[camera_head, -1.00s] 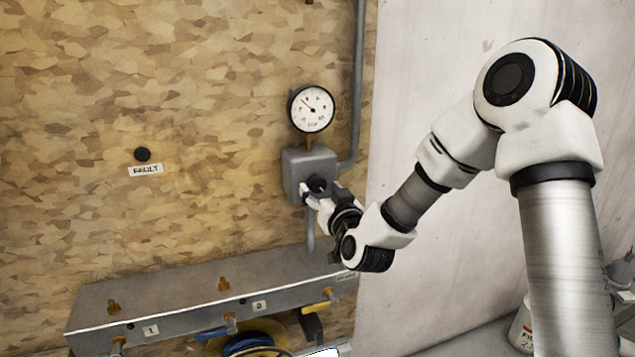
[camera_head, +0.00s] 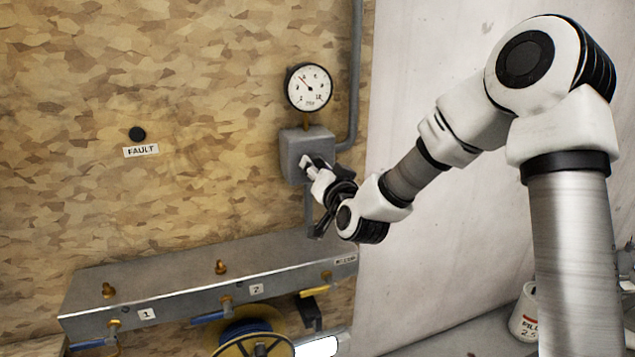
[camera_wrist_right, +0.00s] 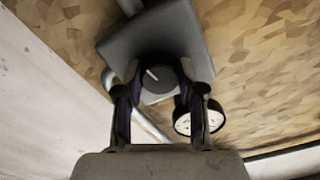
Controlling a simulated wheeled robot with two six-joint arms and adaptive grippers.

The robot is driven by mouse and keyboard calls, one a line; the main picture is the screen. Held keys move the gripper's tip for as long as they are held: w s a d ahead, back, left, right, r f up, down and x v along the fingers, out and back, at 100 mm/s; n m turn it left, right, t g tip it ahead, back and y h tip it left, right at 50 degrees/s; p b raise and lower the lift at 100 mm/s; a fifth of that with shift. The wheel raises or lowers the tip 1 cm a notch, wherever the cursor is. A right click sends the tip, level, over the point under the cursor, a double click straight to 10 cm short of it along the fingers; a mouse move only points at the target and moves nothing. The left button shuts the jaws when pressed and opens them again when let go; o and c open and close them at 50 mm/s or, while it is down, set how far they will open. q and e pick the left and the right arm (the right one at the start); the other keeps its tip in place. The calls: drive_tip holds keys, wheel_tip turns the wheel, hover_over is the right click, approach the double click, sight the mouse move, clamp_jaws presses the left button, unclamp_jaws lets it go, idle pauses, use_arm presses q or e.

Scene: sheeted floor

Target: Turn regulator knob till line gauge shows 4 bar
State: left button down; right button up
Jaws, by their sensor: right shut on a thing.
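The regulator is a grey box (camera_head: 295,145) on the wooden wall, with the round white line gauge (camera_head: 309,88) above it. The gauge's red needle points up and to the left; the exact reading is too small to tell. My right gripper (camera_head: 311,165) is at the front of the box, shut on the dark regulator knob (camera_wrist_right: 158,80). In the right wrist view the fingers (camera_wrist_right: 158,88) sit on both sides of the knob, and a pale mark on its face shows. The gauge (camera_wrist_right: 208,120) appears there at a tilt. My left gripper is not in view.
A grey pipe (camera_head: 356,75) runs up from the box's right side. Below stands a grey manifold (camera_head: 180,285) with brass fittings and valve handles, over a yellow and blue reel (camera_head: 245,340). A black button (camera_head: 137,134) sits above a FAULT label (camera_head: 141,151).

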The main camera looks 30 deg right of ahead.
drive_tip(key=shift+m, duration=0.6)
drive_tip(key=o, duration=1.1)
drive_tip(key=shift+o, duration=0.2)
drive_tip(key=v, duration=0.7)
drive_tip(key=shift+s, duration=0.3)
drive_tip(key=shift+w+a, duration=0.1)
